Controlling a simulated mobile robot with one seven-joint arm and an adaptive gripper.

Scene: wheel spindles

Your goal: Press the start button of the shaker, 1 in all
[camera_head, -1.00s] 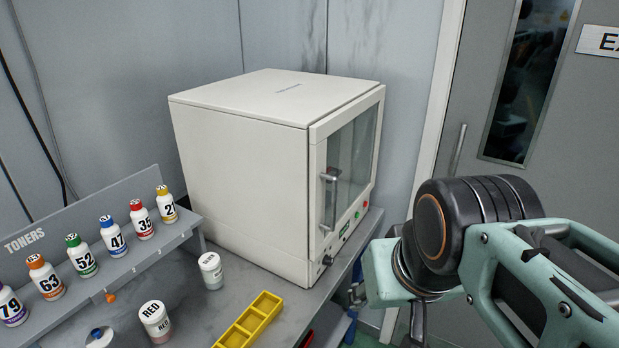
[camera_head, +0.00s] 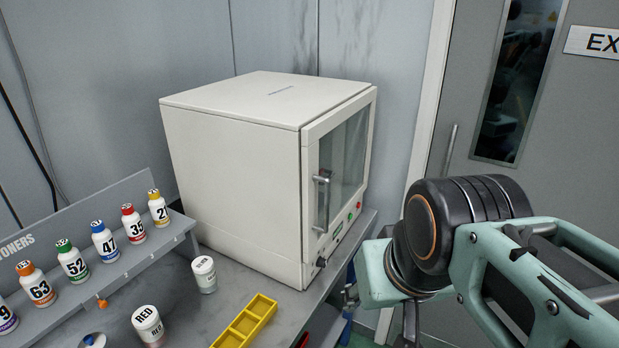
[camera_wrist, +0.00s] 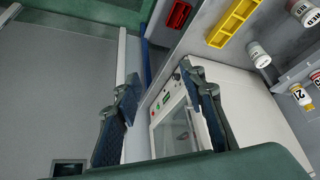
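The shaker (camera_head: 230,175) is a white box with a glass door and a metal handle, standing on the grey bench. A green button (camera_head: 350,217) and a red button (camera_head: 359,205) sit on its front strip below the door. A dark knob is nearer the front corner. My gripper's fingers are mostly hidden behind my arm in the head view. In the wrist view my gripper (camera_wrist: 160,77) is open and empty, with the shaker's front (camera_wrist: 172,125) visible between and beyond its fingers. The fingers appear apart from the buttons.
A yellow tray (camera_head: 245,322), white containers (camera_head: 204,274) and a rack of toner bottles (camera_head: 104,242) are left of and before the shaker. A grey door (camera_head: 440,110) is at the right. The floor beside the bench's right edge looks open.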

